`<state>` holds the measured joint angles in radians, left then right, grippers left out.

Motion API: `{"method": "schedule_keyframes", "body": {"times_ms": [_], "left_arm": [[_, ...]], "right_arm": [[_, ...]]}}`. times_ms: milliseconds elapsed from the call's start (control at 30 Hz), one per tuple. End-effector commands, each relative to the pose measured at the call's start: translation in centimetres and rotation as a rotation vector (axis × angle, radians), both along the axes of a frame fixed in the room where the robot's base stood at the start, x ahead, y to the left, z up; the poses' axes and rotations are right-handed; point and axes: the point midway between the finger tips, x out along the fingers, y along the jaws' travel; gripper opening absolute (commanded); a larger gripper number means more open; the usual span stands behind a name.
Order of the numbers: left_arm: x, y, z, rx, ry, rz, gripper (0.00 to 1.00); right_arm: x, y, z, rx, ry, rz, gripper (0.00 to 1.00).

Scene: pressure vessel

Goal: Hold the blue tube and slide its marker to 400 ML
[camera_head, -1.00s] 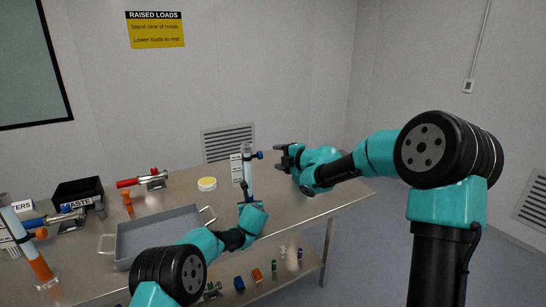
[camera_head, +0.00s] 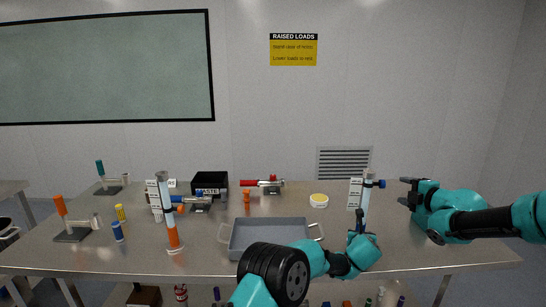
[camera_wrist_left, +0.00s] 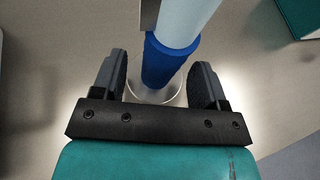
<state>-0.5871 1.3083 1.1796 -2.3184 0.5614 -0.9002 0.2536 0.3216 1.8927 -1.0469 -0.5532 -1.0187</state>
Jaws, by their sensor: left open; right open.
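The blue tube (camera_head: 367,200) stands upright on the right side of the table. It shows a pale upper part and, in the left wrist view (camera_wrist_left: 165,62), a blue lower part above a clear round base. Its blue marker (camera_head: 374,183) sits near the top, beside a white label card (camera_head: 355,193) whose print is too small to read. My left gripper (camera_head: 357,219) is low at the tube; in the left wrist view its open fingers (camera_wrist_left: 157,82) stand either side of the blue part, with gaps. My right gripper (camera_head: 408,190) is open, to the right of the marker and apart from it.
An orange-filled tube (camera_head: 173,225) stands further left. A yellow-topped dish (camera_head: 319,200), a red-handled valve (camera_head: 268,186) and a black waste bin (camera_head: 209,180) are behind. Bare tabletop lies around the blue tube.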

Motion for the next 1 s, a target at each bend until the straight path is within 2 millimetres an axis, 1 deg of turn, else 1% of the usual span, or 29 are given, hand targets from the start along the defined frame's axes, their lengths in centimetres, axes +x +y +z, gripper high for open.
{"method": "schedule_keyframes", "body": {"times_ms": [100,600,800,1000], "left_arm": [[-1.4,0.4,0.8,0.000,-0.001,0.000,0.67],[-7.5,2.3,3.3,0.001,0.000,-0.001,0.67],[-8.6,2.6,3.7,0.000,-0.001,-0.001,0.67],[-8.6,2.6,3.7,0.001,-0.001,0.000,0.67]], "right_arm": [[0.0,0.0,0.0,0.000,0.000,0.000,0.59],[0.0,0.0,0.0,0.000,0.000,0.000,0.59],[0.0,0.0,0.0,0.000,0.000,0.000,0.59],[0.0,0.0,0.0,0.000,0.000,0.000,0.59]]}}
